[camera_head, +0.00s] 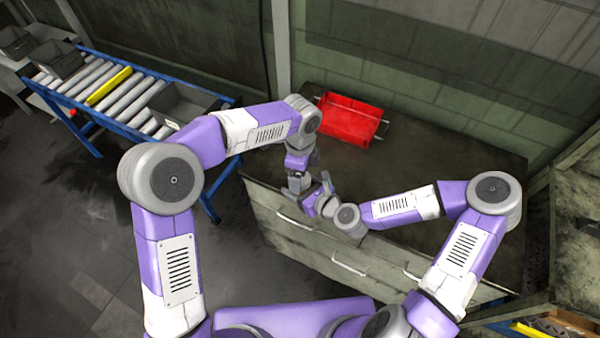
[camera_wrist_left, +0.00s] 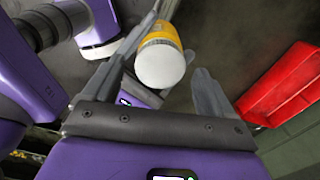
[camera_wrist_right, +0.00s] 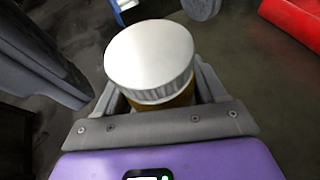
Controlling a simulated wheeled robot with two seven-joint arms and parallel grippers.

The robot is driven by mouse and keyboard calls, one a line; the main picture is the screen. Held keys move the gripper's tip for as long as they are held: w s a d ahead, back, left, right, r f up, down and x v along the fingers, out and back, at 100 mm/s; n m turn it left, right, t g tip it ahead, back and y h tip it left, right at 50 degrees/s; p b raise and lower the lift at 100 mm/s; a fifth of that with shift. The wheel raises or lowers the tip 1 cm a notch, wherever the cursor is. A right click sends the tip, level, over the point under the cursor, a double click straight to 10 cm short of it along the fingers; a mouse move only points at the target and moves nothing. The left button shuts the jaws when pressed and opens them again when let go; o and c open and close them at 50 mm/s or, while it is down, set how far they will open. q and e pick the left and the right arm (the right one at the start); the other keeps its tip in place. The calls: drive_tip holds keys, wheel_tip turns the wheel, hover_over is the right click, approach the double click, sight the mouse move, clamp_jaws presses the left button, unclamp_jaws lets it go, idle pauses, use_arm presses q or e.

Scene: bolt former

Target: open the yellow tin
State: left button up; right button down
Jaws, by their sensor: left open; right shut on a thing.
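The yellow tin shows in the left wrist view (camera_wrist_left: 157,34) as a yellow body with a round white lid (camera_wrist_left: 160,64). In the right wrist view the lid (camera_wrist_right: 150,56) is on the tin, and a strip of the yellow body (camera_wrist_right: 165,103) shows below it. My right gripper (camera_wrist_right: 160,95) is shut around the tin's body and holds it above the bench. In the head view the grippers hide the tin.
A red bin (camera_head: 350,119) sits at the back of the dark bench (camera_head: 440,160), which is otherwise largely clear. Drawers with handles (camera_head: 348,264) face me. A roller conveyor (camera_head: 105,88) with grey bins (camera_head: 182,103) stands at the left. A shelf unit (camera_head: 575,230) borders the right.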

use_arm(q)
wheel_tip(320, 180, up, 3)
drive_tip(key=shift+r, duration=0.15)
drive_tip(key=shift+c, duration=0.4)
drive_tip(key=m, duration=0.2)
drive_tip(key=shift+s+d+r+m, duration=0.2)
drive_tip(key=shift+r+m, duration=0.1)
drive_tip(key=shift+r, duration=0.1)
drive_tip(key=shift+w+r+m, duration=0.1)
drive_tip(key=shift+r+m, duration=0.55)
drive_tip(key=shift+m, duration=0.55)
drive_tip(key=shift+w+a+r+m, duration=0.1)
drive_tip(key=shift+a+r+m, duration=0.1)
drive_tip(key=shift+r+m, duration=0.5)
wheel_tip(320, 180, down, 8)
drive_tip(key=c, duration=1.1)
drive_tip(key=n, duration=0.6)
